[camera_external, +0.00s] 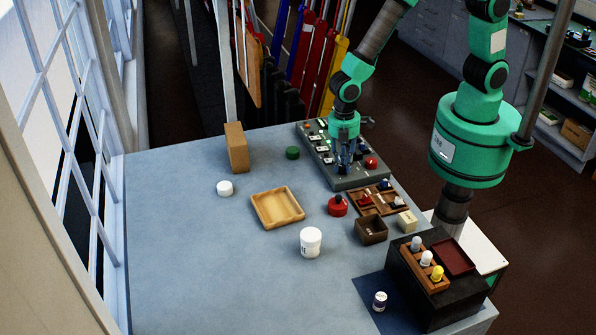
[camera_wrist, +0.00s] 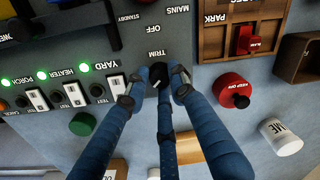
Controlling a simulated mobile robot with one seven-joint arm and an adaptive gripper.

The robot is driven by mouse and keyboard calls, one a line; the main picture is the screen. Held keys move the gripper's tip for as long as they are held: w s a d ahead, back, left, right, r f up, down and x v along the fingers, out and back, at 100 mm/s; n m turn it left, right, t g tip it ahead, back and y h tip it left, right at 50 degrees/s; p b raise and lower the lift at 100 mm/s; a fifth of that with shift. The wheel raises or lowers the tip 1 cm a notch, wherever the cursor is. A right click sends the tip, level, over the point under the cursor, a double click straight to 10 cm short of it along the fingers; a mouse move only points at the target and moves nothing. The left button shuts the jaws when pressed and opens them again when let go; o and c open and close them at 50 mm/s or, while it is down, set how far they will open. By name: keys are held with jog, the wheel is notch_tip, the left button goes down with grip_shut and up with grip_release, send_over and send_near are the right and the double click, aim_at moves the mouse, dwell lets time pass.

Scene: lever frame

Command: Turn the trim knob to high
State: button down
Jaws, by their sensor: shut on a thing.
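The grey control panel (camera_external: 352,183) stands near the far right edge of the table; its face also shows in the wrist view (camera_wrist: 135,40). The black trim knob (camera_wrist: 158,71) sits just below the TRIM label in the wrist view. My gripper (camera_wrist: 157,84) has its blue fingers closed around the knob, which they partly cover. The knob's pointer and the high mark cannot be made out. In the external view my gripper (camera_external: 345,164) reaches down onto the panel and hides the knob.
A red KEEP OFF button (camera_wrist: 232,91) stands beside the panel. A wooden lever tray (camera_external: 366,209), brown box (camera_external: 371,231) and white tub (camera_external: 310,242) are nearby. Switches with green lights (camera_wrist: 42,75) lie left of the knob in the wrist view. The table's left side is mostly clear.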

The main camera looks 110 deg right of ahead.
aim_at(343, 166)
jog(key=m, duration=0.7)
jog(key=shift+s, duration=0.1)
jog(key=m, duration=0.4)
jog(key=shift+m, duration=1.6)
jog(key=c, duration=1.5)
grip_release()
jog(key=shift+o, duration=0.2)
jog(key=shift+r, duration=0.1)
notch_tip(343, 166, up, 12)
jog(key=shift+s+d, duration=0.15)
